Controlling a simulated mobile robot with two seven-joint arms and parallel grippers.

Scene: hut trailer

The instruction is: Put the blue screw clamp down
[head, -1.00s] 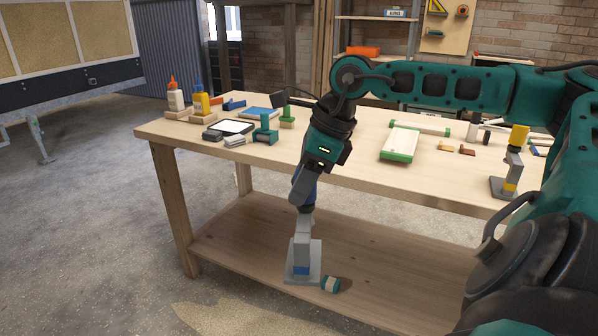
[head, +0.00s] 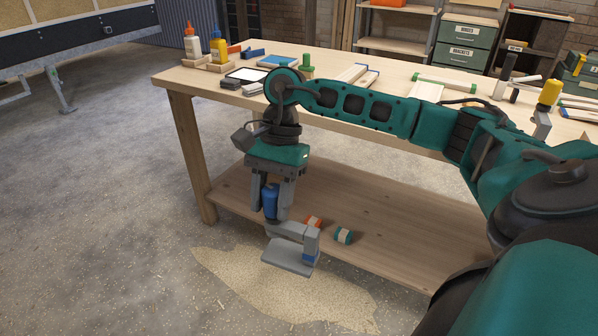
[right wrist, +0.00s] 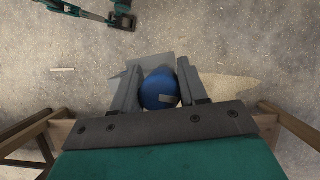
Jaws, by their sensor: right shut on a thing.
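My right gripper (head: 271,205) points down in front of the workbench and is shut on the blue handle of the screw clamp (head: 290,256). The clamp's grey body hangs below the fingers, its flat plate tilted in the picture, in front of the lower shelf's edge. In the right wrist view the blue handle end (right wrist: 159,90) sits between the two fingers, with grey metal showing behind it. I cannot tell how high the clamp is above the floor.
A yellow-handled clamp (head: 548,95) and glue bottles (head: 191,42) stand on top. A sawdust patch (head: 232,272) lies on the floor, which is open to the left.

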